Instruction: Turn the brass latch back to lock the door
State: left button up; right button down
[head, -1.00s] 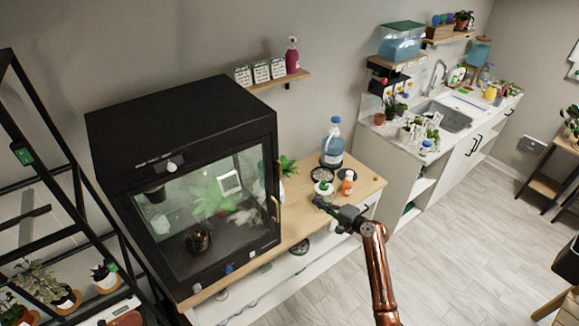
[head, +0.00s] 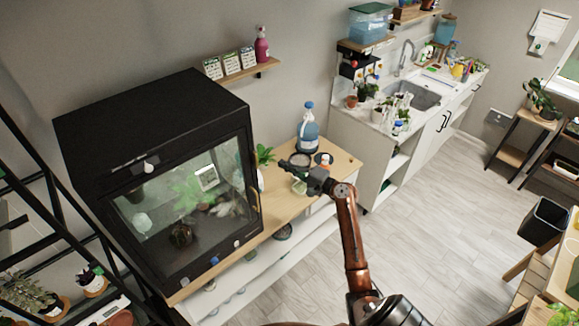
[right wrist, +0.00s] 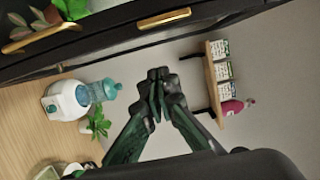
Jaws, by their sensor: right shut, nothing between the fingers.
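The black cabinet (head: 150,130) stands on a wooden-topped bench, with plants behind its glass door (head: 185,200). The door looks shut in the head view. A long brass handle (head: 257,194) is on the door's right edge; it also shows in the right wrist view (right wrist: 42,38). A smaller brass piece, seemingly the latch (right wrist: 164,18), lies along the black frame at the top of the right wrist view. My right gripper (head: 283,164) is shut and empty, right of the cabinet above the bench; its fingertips (right wrist: 158,76) are apart from the latch. My left gripper is out of view.
A blue-capped bottle (head: 308,130) and small pots stand on the bench (head: 343,164) around my right gripper. A wall shelf (head: 240,74) holds seed packets and a pink bottle (head: 261,45).

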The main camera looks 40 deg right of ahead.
aim_at(255, 160)
jog(key=w+a+p, duration=0.4)
jog(key=a, duration=0.1)
jog(key=shift+w+a, duration=0.3)
jog(key=shift+a, duration=0.1)
